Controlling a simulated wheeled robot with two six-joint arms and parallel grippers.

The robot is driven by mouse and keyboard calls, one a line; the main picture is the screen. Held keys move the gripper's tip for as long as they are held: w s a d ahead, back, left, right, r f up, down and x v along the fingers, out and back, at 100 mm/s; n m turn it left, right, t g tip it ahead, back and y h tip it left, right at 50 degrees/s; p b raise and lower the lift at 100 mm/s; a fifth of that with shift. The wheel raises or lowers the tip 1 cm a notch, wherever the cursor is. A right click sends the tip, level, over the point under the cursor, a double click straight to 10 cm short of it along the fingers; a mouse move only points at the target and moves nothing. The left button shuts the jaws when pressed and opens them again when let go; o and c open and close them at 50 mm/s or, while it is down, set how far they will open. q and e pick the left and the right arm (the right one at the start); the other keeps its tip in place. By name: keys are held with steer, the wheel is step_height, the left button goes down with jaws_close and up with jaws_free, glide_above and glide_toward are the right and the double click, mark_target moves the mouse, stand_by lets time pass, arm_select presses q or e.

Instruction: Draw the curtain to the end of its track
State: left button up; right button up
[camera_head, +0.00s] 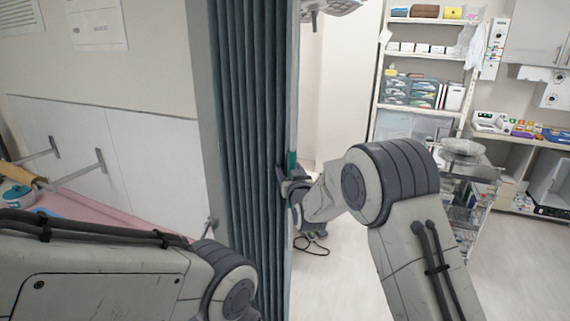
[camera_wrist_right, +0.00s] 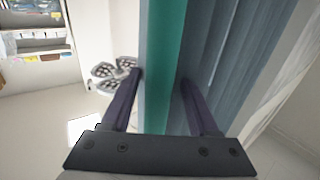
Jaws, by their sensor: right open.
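The curtain (camera_head: 252,120) is grey-blue and hangs in narrow bunched vertical folds left of centre in the head view. A teal strip (camera_wrist_right: 165,60) runs along its edge, and grey-blue folds (camera_wrist_right: 225,50) lie right of it in the right wrist view. My right gripper (camera_head: 287,183) is at the curtain's right edge. In the right wrist view its two dark fingers (camera_wrist_right: 161,78) are open, one on each side of the teal strip. Whether they touch it I cannot tell. The curtain's track is out of view. My left arm enters from the left, but its gripper does not show.
A pink-topped surface (camera_head: 100,209) and white wall panels (camera_head: 110,150) are at the left. A shelf unit (camera_head: 425,55), a cart (camera_head: 470,190) and a counter (camera_head: 525,137) stand at the right. Floor (camera_head: 330,280) right of the curtain shows a dark cable (camera_head: 312,246).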

steer(key=shift+w, duration=0.2)
steer(key=shift+c, duration=0.3)
jaws_close()
steer(key=shift+s+a, duration=0.1)
steer(key=shift+a, duration=0.1)
stand_by(0.9)
